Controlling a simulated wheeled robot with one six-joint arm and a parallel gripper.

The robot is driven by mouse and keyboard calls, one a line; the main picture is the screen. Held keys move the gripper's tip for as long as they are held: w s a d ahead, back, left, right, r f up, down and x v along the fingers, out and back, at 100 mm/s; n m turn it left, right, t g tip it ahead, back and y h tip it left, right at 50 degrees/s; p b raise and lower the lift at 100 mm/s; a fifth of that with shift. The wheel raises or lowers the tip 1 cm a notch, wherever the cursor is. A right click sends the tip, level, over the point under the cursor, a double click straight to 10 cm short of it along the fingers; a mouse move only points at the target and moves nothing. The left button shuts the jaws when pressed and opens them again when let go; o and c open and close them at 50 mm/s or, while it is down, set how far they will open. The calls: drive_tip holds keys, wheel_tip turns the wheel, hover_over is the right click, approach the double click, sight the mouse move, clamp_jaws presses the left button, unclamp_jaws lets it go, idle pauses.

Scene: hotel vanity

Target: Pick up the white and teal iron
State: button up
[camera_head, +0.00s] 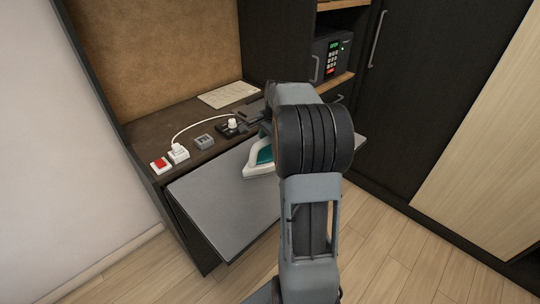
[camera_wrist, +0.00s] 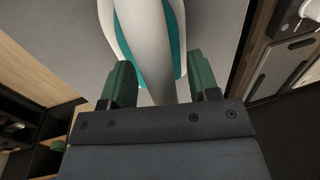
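The white and teal iron (camera_head: 258,168) rests on the grey ironing board (camera_head: 220,205) in the head view. My arm hides its right part. In the wrist view the iron's white handle (camera_wrist: 150,35) runs down between my two green fingers, with the teal body (camera_wrist: 177,45) behind it. My gripper (camera_wrist: 161,75) is open, its fingers spread on either side of the handle. A narrow gap shows between the handle and the right finger; contact at the left finger cannot be told. My gripper is mostly hidden by my arm in the head view.
Behind the board, the dark vanity top holds a red-switched socket (camera_head: 160,164), a white plug (camera_head: 178,152) with a cord, a grey box (camera_head: 204,141) and a paper sheet (camera_head: 228,94). A black safe (camera_head: 331,60) stands on a shelf at the back. Dark cabinet doors (camera_head: 425,90) are at right.

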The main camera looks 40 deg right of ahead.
clamp_jaws()
idle(0.3)
drive_tip(key=shift+r, duration=0.1)
idle(0.8)
